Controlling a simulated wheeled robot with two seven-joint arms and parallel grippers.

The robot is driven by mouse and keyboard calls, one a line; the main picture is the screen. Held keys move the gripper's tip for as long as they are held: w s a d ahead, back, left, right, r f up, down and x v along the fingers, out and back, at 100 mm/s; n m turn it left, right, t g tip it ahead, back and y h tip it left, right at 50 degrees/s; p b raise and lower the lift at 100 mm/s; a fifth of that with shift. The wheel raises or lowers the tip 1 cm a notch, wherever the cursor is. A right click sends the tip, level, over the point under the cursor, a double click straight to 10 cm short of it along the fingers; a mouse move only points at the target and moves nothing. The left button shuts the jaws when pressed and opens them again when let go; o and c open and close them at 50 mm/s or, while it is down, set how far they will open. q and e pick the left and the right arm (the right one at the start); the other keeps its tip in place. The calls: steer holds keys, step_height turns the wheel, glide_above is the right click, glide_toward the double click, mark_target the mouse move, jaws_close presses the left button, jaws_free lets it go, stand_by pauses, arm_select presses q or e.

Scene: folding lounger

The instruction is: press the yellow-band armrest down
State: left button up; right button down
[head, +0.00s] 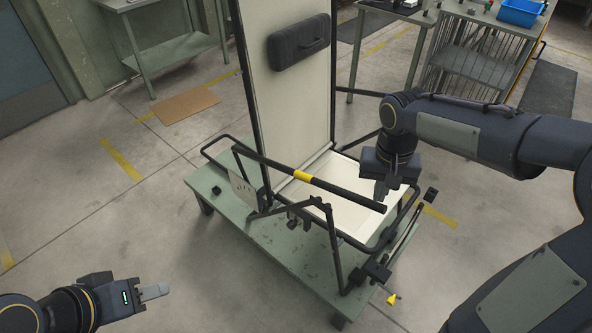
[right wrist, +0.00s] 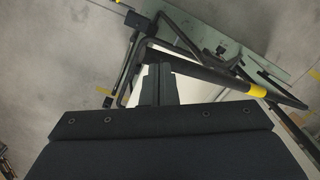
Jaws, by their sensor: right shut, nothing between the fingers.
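The yellow-band armrest is a dark bar (head: 340,191) with a yellow band (head: 302,176) around its middle. It slants across the near side of the lounger, above the seat (head: 345,195), on a dark strut. In the right wrist view the bar (right wrist: 205,73) and its yellow band (right wrist: 257,90) run to the right of the fingers. My right gripper (head: 381,192) is shut and empty, pointing down at the bar's front end; I cannot tell whether it touches. My left gripper (head: 160,291) is at the lower left, away from the lounger; its finger gap is hidden.
The lounger's pale backrest (head: 290,110) stands upright with a dark headrest pad (head: 299,42). The lounger sits on a low green table (head: 270,232). A small yellow piece (head: 392,299) shows near the table's right corner. Open floor lies to the left.

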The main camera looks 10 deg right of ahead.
stand_by(0.4)
steer(key=shift+f+b, duration=4.1)
steer(key=shift+f, duration=1.35)
step_height(320, 180, up, 7)
steer(key=p, duration=0.6)
steer(key=shift+r, duration=0.2)
steer(key=shift+f, duration=0.1)
steer(key=s+a+r+n+t+y, duration=0.1)
steer(key=s+a+r+t+y, duration=0.1)
steer(key=s, duration=0.6)
steer(key=s+a+r+n+t+y, duration=0.1)
steer(key=s+a+r+t, duration=0.1)
steer(key=s, duration=0.7)
steer(key=shift+r+t+y, duration=0.15)
steer(key=shift+t+y, duration=0.25)
steer(key=shift+t, duration=0.4)
